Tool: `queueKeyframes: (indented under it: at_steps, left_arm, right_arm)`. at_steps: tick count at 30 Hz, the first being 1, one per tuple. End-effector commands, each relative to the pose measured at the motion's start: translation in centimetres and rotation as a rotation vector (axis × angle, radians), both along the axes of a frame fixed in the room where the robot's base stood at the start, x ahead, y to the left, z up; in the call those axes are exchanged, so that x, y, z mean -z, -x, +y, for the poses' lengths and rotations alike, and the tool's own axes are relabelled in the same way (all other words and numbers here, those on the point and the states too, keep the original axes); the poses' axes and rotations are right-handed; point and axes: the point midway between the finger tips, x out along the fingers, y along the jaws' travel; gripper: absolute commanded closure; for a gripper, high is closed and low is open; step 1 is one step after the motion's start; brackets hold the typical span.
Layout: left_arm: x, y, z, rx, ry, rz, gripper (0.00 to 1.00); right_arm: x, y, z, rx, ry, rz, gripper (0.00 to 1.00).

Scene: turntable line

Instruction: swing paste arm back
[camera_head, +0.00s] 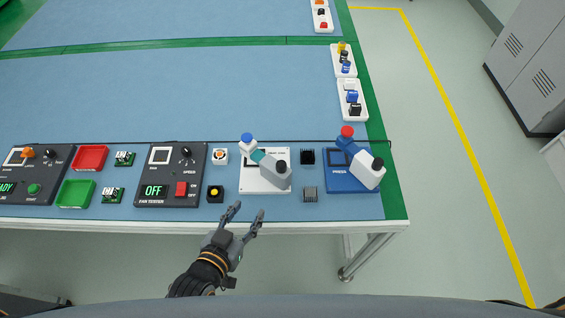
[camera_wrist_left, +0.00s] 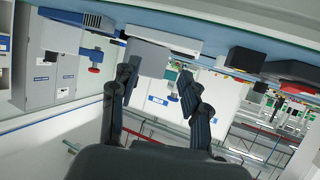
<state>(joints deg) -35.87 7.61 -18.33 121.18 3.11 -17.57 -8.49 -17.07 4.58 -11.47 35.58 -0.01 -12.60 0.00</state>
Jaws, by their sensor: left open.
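My left gripper (camera_head: 247,211) is open and empty, in front of the table edge and nearer to me than the white plate, touching nothing. In the left wrist view, its two fingers (camera_wrist_left: 155,80) are spread, with the grey arm body (camera_wrist_left: 147,56) and the blue knob (camera_wrist_left: 170,74) beyond them. My right gripper is not in view.
Right of the paste station stands a blue press (camera_head: 345,180) with a red knob (camera_head: 347,132). The fan tester (camera_head: 171,175) reads OFF at left. The blue table middle is clear.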

Motion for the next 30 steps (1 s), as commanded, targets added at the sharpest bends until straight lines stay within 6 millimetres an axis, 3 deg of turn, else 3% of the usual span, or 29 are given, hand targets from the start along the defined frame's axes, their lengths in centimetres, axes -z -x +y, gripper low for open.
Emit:
queueKeyframes:
  at_steps: [6, 14, 20, 30]
  left_arm:
    - [-2.7, 0.8, -2.5, 0.009, 0.105, -0.259, 0.54]
    - [-4.3, 1.0, -3.2, 0.000, 0.150, -0.365, 0.54]
    - [-4.5, -1.7, -4.3, -0.001, 0.151, -0.368, 0.54]
    - [-4.5, -8.3, -7.0, -0.001, 0.149, -0.366, 0.54]
  right_arm:
    - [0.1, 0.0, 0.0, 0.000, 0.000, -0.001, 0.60]
    - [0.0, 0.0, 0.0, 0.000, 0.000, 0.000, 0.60]
    - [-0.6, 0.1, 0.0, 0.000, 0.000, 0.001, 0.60]
    - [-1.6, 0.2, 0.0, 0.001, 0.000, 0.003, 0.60]
